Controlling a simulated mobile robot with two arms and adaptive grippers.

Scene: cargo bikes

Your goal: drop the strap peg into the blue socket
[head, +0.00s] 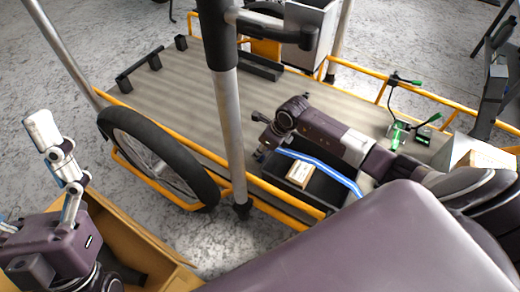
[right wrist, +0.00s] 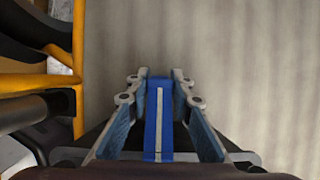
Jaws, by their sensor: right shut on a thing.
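My right gripper (head: 266,146) is over the grey ribbed cargo deck, at the end of the arm from the right. In the right wrist view its two blue-padded fingers (right wrist: 158,80) are shut on a blue piece with a white stripe (right wrist: 158,120), which I take for the strap peg. In the head view a blue and white strap (head: 325,168) runs from under this wrist toward the lower right. I cannot make out the blue socket. My left gripper (head: 45,135) is at the far left, apart from the bike; its finger gap is not clear.
The cargo deck (head: 180,100) has a yellow rail (head: 290,198) along its near side. A dark tray with a pale block (head: 299,174) lies under the strap. Green clamps (head: 398,133) are at the right. A wheel (head: 150,155) and a grey post (head: 228,110) stand nearby.

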